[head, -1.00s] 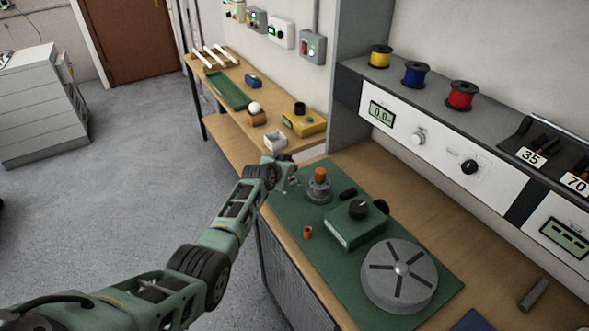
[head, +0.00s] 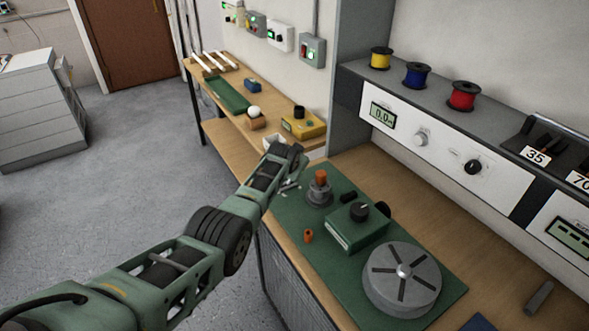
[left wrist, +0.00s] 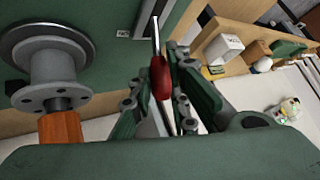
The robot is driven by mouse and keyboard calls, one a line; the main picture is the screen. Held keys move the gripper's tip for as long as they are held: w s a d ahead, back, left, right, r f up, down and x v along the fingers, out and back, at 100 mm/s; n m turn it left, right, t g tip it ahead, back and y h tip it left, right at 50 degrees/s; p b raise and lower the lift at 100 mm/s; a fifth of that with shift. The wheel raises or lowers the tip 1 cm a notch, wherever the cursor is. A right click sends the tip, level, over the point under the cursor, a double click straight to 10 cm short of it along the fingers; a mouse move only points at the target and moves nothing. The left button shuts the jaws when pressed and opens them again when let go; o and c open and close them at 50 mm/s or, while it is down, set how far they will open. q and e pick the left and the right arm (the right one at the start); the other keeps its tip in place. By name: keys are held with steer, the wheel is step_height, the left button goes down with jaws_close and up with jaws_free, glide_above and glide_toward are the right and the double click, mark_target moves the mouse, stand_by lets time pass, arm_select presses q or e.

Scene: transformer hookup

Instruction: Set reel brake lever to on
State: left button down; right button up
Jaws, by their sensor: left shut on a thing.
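The reel brake lever shows in the left wrist view as a thin metal rod with a red grip (left wrist: 161,78). My left gripper (left wrist: 160,100) has its fingers on both sides of the red grip and is shut on it. In the head view my left gripper (head: 290,186) is at the left edge of the green mat (head: 345,275), beside a grey flanged post with an orange top (head: 319,190); the lever cannot be made out there. The post also shows in the left wrist view (left wrist: 45,68). My right gripper is not in view.
On the mat stand a green box with a black knob (head: 355,230), a large grey slotted drum (head: 402,280) and a small orange cylinder (head: 308,236). Behind is a wooden bench with a yellow box (head: 303,124). Wire spools (head: 462,95) sit on the right shelf.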

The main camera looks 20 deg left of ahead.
arm_select(q)
steer(key=shift+d+f, duration=0.1)
steer(key=c, duration=1.7)
jaws_free()
steer(key=shift+d, duration=0.1)
steer(key=shift+v, duration=5.95)
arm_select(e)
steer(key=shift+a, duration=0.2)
